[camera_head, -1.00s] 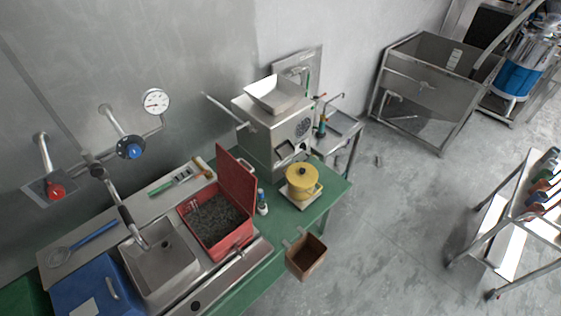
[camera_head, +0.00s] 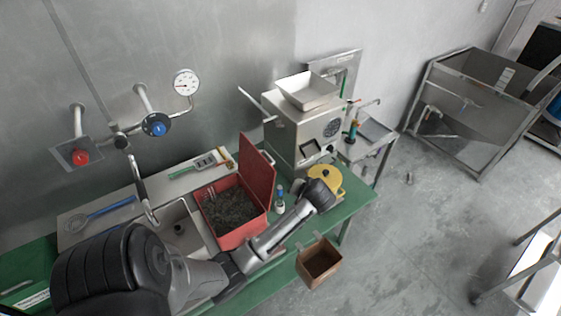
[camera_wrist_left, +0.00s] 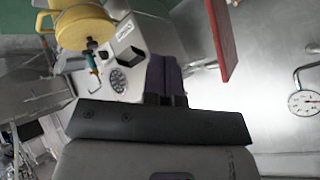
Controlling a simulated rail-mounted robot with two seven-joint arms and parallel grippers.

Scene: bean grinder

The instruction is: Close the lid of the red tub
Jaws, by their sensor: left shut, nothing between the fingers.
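The red tub (camera_head: 240,238) stands on the green bench, filled with dark material. Its red lid (camera_head: 258,170) stands open and upright along the tub's right side. The lid's edge shows at the upper right of the left wrist view (camera_wrist_left: 221,38). My left arm reaches across in front of the tub, its wrist end beside the yellow pot. My left gripper (camera_wrist_left: 165,78) is shut and empty, with the lid to its right in the wrist view and no visible contact. Its fingers are not clearly visible in the head view. My right gripper is not in view.
The yellow pot (camera_head: 325,180) and metal grinder (camera_head: 305,125) are right of the lid. A small bottle (camera_head: 279,200) stands between tub and pot. A brown bin (camera_head: 319,263) hangs off the bench front. The sink (camera_head: 182,232) is left of the tub.

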